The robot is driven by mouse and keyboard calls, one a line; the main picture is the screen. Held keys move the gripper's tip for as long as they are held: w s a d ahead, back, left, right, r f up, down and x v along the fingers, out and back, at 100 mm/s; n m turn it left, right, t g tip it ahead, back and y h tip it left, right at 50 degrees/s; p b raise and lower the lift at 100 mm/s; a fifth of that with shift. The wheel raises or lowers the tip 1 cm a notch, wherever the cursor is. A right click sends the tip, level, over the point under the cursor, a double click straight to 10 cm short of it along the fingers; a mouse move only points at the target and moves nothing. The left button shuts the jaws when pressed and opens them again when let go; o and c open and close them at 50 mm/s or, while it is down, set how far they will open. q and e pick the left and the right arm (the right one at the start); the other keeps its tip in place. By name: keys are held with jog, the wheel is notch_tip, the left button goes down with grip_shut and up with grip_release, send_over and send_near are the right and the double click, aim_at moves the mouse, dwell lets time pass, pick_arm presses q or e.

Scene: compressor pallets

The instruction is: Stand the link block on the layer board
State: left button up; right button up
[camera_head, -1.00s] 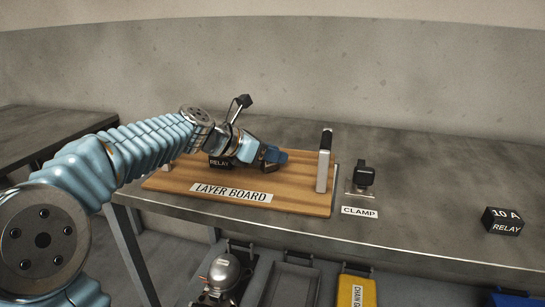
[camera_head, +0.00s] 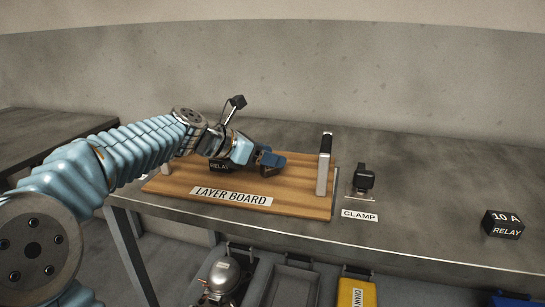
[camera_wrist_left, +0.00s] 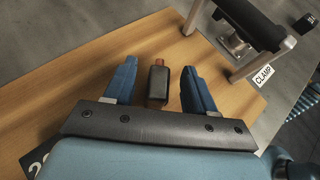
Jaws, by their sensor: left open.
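The layer board (camera_head: 300,207) is a wooden board with a white name plate on the grey bench. My left gripper (camera_head: 271,159) is low over its right half, with blue fingers spread. In the left wrist view, a small black block with copper-brown ends, apparently the link block (camera_wrist_left: 158,82), is at the board between the open fingers (camera_wrist_left: 158,84). Gaps show on both sides, so the fingers are apart from it. I cannot tell whether its base touches the board. In the head view the gripper hides it. My right gripper is not in view.
A black-topped upright handle (camera_head: 323,165) rises at the board's right end. A relay (camera_head: 219,166) is on the board under my left wrist. A clamp (camera_head: 363,178) and a 10 A relay (camera_head: 503,224) are to the right. Bins are below the bench front.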

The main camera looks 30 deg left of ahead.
pick_arm(q)
jog(key=v, duration=1)
jog(key=shift+s, duration=0.25)
